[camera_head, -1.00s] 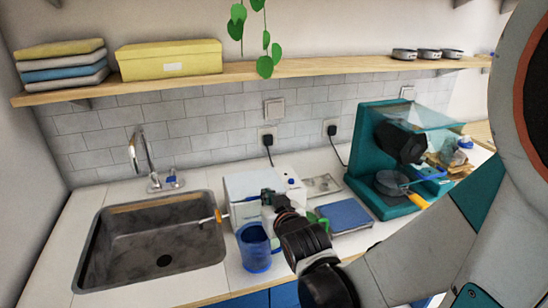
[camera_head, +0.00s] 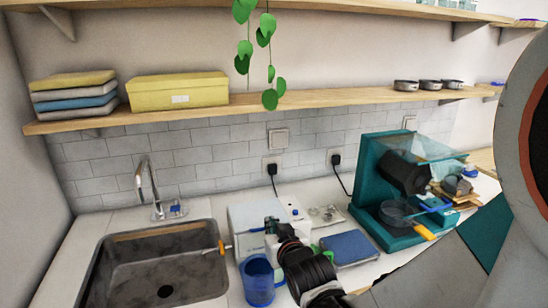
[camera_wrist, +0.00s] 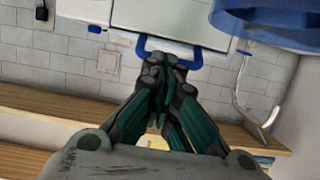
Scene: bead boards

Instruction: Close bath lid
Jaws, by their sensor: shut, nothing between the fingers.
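The bath is a white box (camera_head: 242,215) on the counter, right of the sink; its front is partly hidden by my arm. In the wrist view, which is upside down, its white panel (camera_wrist: 178,17) shows at the top with a blue handle (camera_wrist: 196,60). My gripper (camera_wrist: 166,64) is shut and empty, with its fingertips at the handle's middle. I cannot tell whether they touch it. In the head view my gripper (camera_head: 271,224) is in front of the box. The lid's angle is not clear.
A blue cup (camera_head: 258,281) stands close in front of the box, below my gripper. The sink (camera_head: 210,286) is to the left. A shelf (camera_head: 300,103) runs above.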

